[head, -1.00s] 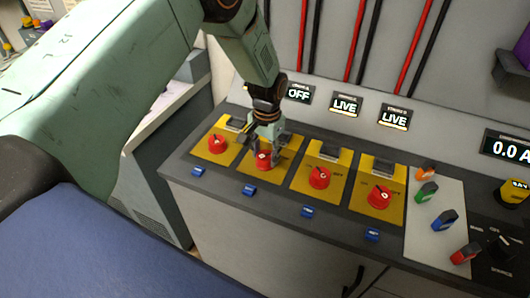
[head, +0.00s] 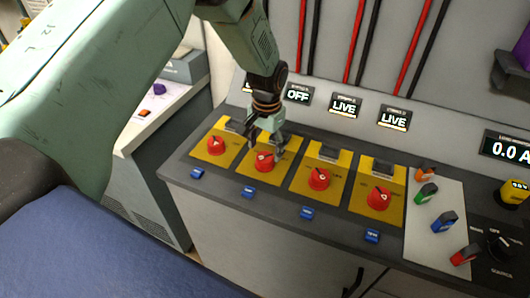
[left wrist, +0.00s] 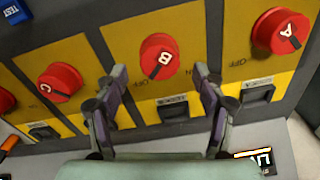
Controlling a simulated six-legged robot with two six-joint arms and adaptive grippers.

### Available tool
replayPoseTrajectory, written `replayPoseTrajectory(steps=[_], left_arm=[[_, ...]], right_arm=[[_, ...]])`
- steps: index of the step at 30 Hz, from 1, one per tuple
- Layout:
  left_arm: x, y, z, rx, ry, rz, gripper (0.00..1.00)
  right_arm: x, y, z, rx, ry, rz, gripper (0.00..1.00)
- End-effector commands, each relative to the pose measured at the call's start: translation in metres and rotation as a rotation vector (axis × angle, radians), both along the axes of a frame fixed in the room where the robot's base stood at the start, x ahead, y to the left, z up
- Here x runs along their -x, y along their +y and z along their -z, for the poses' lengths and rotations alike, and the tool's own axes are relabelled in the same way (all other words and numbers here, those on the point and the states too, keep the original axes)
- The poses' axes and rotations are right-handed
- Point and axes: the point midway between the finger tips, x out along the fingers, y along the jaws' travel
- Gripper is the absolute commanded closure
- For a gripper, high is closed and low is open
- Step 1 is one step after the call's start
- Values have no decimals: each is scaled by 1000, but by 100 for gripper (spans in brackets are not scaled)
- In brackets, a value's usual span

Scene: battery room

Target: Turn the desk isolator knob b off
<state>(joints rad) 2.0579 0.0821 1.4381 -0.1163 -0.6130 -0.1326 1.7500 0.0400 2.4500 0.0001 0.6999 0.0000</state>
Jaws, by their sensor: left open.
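Knob b (head: 265,161) is a red round knob on a yellow plate (head: 269,174), second from the left in a row on the grey desk. The display (head: 298,95) behind the row, right of the gripper, reads OFF. My left gripper (head: 267,147) is open just above and behind knob b, its fingers apart and empty. My right gripper is not in view.
Knob A (head: 216,146) stands left of knob b and knob C (head: 319,179) right of it. Another red knob (head: 379,198) is further right. Two displays (head: 345,105) (head: 394,118) read LIVE. Coloured switches (head: 426,193) stand at right.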

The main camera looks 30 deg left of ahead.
Motion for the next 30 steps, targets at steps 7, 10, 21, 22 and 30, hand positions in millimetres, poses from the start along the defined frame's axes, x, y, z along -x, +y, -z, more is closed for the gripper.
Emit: replayPoseTrajectory(steps=[7,10,21,22,30], left_arm=[[-1,-1,-54,0,-6,0,30],[0,-2,-70,0,-5,0,30],[0,-3,-93,0,-2,0,30],[0,-3,-93,0,-2,0,30],[0,-3,-92,0,-2,0,30]], right_arm=[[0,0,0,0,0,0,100],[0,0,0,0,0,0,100],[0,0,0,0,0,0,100],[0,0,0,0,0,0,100],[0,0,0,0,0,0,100]])
